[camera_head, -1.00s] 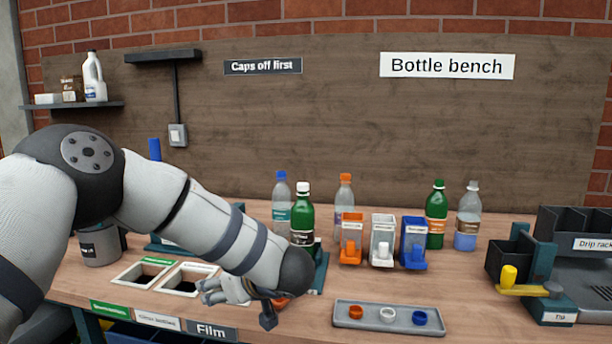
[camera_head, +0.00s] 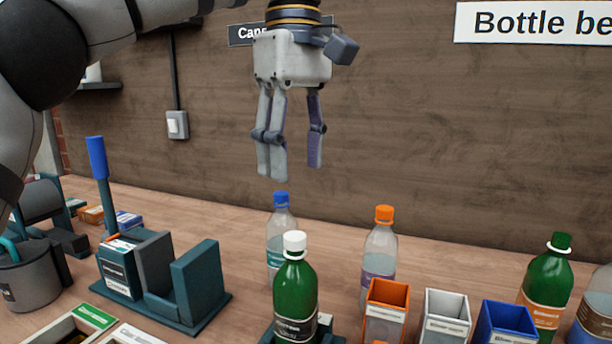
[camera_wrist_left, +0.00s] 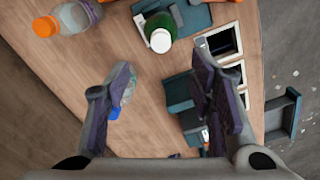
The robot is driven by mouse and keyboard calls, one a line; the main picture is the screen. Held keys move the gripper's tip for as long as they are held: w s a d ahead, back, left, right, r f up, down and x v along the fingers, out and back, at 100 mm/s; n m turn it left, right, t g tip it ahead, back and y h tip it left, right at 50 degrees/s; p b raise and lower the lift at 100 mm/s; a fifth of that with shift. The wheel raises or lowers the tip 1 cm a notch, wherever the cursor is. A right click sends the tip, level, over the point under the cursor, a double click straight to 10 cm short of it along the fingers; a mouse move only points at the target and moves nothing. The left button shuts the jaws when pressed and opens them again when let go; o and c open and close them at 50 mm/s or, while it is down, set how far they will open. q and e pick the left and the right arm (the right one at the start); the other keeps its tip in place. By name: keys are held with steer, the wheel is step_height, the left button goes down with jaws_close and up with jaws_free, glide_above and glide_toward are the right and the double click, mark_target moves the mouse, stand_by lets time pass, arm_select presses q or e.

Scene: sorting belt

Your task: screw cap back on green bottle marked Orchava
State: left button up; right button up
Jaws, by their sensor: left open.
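A green bottle (camera_head: 295,295) with a white cap on it stands upright in a dark teal holder (camera_head: 332,338). Its dark label is too blurred to read. It also shows in the left wrist view (camera_wrist_left: 156,22). A second green bottle (camera_head: 546,280) with a green cap and orange label stands at the right; its name is not legible either. My left gripper (camera_head: 294,172) is open and empty, fingers pointing down, above the bottles and well clear of the white cap. In the left wrist view its fingers (camera_wrist_left: 163,70) are spread apart. My right gripper is not in view.
A clear bottle with a blue cap (camera_head: 281,198) stands behind the white-capped one; an orange-capped bottle (camera_head: 379,255) stands right of it. Orange (camera_head: 386,312), white (camera_head: 446,318) and blue (camera_head: 505,322) bins stand in front. A teal stand (camera_head: 195,290) is at left.

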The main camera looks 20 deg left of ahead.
mark_target(295, 236)
arm_select(q)
step_height(295, 236, down, 9)
steer(key=shift+s+p, duration=0.15)
steer(key=shift+p, duration=0.25)
steer(key=shift+f, duration=0.6)
jaws_close()
steer(key=c, duration=0.9)
jaws_free()
jaws_close()
steer(key=m, duration=0.4)
steer(key=shift+m, duration=0.3)
steer(key=m, duration=0.5)
steer(key=shift+m, duration=0.4)
